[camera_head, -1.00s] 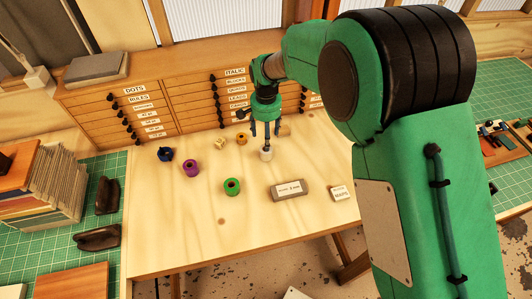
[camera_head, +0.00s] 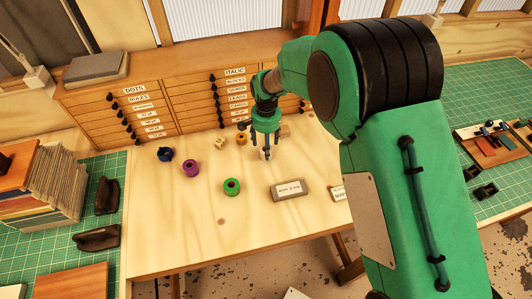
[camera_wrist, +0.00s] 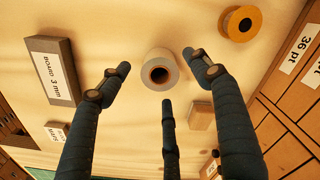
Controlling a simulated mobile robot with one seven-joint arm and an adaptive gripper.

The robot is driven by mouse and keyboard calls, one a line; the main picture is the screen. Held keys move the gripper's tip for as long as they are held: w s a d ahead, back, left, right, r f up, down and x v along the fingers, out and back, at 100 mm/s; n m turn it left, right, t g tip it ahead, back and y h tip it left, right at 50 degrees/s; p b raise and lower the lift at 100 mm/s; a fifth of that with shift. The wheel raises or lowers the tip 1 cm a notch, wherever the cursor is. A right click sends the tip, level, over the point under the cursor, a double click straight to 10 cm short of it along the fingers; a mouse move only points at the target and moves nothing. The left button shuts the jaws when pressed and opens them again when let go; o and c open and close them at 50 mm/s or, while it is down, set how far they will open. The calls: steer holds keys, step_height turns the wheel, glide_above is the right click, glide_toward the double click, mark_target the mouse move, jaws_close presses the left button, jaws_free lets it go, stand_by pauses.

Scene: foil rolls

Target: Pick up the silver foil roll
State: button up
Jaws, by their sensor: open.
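The silver foil roll (camera_wrist: 160,70) stands on the wooden table, seen from above with its dark core hole facing up. In the head view the roll (camera_head: 265,154) is partly hidden by my gripper (camera_head: 267,150). In the wrist view my gripper (camera_wrist: 160,90) is open, with its three dark blue fingers spread around the roll. Two fingertips are to either side of it and the third is below it in the picture. No finger clearly touches the roll.
A yellow roll (camera_wrist: 238,23), a green roll (camera_head: 232,187), a purple roll (camera_head: 190,168) and a blue roll (camera_head: 166,154) stand nearby. A grey labelled block (camera_head: 288,190) and a small wooden block (camera_wrist: 200,116) are close. A drawer cabinet (camera_head: 150,110) stands behind. The table's front is clear.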

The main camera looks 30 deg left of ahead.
steer(key=shift+f, duration=1.45)
steer(key=c, duration=1.3)
steer(key=shift+r, duration=0.2)
steer(key=shift+r, duration=0.5)
step_height(320, 180, up, 2)
steer(key=shift+r, duration=0.15)
steer(key=s+d, duration=0.3)
steer(key=s+d+r, duration=0.1)
steer(key=s+d, duration=0.7)
steer(key=shift+s+d+r, duration=0.15)
steer(key=shift+r, duration=0.05)
